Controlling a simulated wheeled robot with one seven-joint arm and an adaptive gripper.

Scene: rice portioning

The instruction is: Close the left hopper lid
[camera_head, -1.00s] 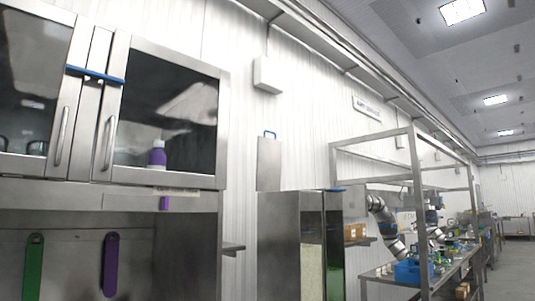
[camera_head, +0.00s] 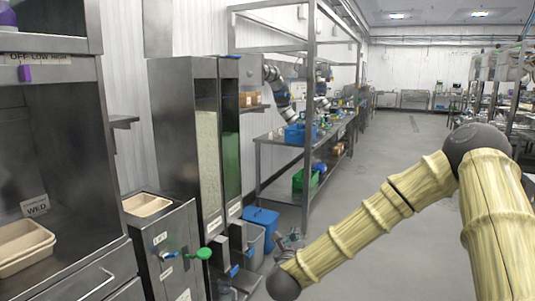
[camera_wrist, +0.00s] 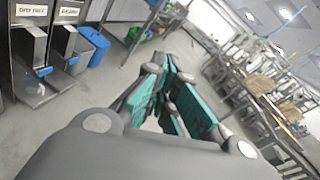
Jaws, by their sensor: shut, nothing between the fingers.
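The left hopper (camera_head: 172,125) is a tall steel cabinet with a window strip of pale grain. Its lid (camera_head: 157,28) is a grey panel standing upright above it, cut off by the top edge of the head view. The right hopper (camera_head: 229,135) beside it shows green contents, and its top looks closed. My gripper (camera_wrist: 172,88) has teal finger pads and is shut and empty in the wrist view. It is low and in front of the hoppers, well apart from the lid. In the head view it is small and partly hidden behind my arm.
Labelled outlets stand below the hoppers, with a blue bin (camera_head: 262,222) and a grey bin beside them. A steel counter with beige trays (camera_head: 25,245) is at left. A framed workbench (camera_head: 280,140) stands behind. The aisle floor (camera_head: 400,135) is clear.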

